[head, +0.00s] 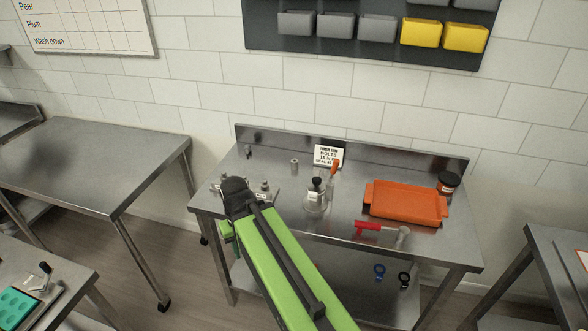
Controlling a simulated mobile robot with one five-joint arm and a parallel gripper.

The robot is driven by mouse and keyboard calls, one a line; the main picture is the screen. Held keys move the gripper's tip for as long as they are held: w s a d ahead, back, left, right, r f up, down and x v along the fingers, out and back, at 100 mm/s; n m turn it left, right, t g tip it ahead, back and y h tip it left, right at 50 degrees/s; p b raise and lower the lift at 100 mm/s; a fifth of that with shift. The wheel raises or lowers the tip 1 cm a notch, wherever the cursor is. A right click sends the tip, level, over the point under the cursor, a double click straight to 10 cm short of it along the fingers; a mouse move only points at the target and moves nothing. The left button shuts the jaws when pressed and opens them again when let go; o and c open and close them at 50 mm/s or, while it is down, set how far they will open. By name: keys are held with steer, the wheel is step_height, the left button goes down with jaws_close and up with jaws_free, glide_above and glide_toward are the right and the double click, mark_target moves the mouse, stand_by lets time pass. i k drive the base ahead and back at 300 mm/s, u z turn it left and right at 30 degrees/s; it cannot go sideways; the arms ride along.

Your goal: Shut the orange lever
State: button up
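An orange lever (335,167) stands up on the steel table in the middle, just below a small white sign. It looks close to upright with a slight tilt, and its lower part is a thin metal piece. To its left is a metal fitting with a black knob (316,186) on a round base. My green arm reaches up from the bottom, and its dark end with my gripper (235,192) is over the table's left front, left of the lever and apart from it.
An orange tray (406,203), a black-lidded jar (448,184) and a red-handled tool (368,227) are on the table's right. Small metal fittings (265,189) stand near my arm's end. A white sign (327,155) stands behind the lever. A bare table (95,160) is at left.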

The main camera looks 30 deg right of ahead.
mark_target(333, 170)
steer(key=k, duration=0.1)
steer(key=u, duration=2.25)
steer(key=k, duration=0.55)
steer(key=z, duration=1.45)
steer(key=i, duration=0.5)
steer(key=u, duration=0.1)
